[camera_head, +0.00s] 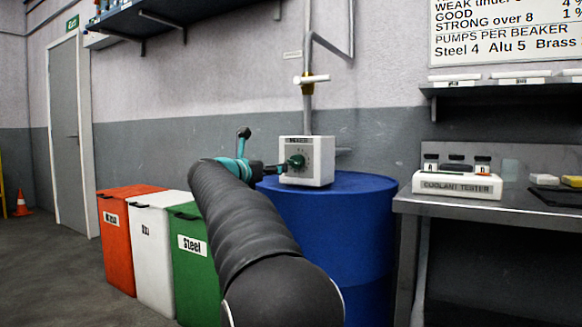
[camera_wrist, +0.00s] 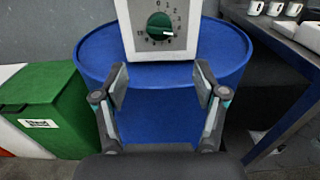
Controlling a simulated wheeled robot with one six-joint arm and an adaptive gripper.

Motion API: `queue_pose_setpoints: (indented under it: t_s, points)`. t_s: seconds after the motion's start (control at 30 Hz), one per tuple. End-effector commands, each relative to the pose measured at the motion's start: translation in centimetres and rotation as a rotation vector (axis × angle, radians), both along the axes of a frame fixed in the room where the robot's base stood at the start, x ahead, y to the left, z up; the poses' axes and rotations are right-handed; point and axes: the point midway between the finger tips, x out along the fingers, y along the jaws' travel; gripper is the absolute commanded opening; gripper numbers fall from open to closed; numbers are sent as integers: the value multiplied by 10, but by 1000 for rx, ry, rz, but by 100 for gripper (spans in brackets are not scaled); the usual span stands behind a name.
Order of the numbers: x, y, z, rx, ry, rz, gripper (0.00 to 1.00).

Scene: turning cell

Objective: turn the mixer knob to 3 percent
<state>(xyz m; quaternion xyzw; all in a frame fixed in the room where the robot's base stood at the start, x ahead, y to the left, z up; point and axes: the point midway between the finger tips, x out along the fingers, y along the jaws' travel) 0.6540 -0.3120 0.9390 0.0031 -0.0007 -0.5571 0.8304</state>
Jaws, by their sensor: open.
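The mixer is a white box (camera_head: 318,162) on top of a blue drum (camera_head: 335,215), below a pipe on the wall. Its green knob (camera_head: 296,161) faces my arm. In the head view my gripper (camera_head: 270,168) is partly hidden by my arm, just left of the box.
Orange (camera_head: 118,250), white (camera_head: 150,265) and green (camera_head: 197,280) bins stand left of the drum. A metal bench (camera_head: 500,207) with a coolant tester (camera_head: 457,186) stands at the right. A pipe with a valve (camera_head: 309,85) rises above the mixer.

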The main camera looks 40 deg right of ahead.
Motion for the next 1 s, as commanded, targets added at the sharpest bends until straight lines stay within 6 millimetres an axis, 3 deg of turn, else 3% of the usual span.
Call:
queue_pose_setpoints:
  t_s: [0.6,0.8,1.0]
  points:
    - [40,-99,1,-4,4,1,71]
    - [47,-114,1,-4,5,3,71]
    - [49,-118,1,-5,3,4,71]
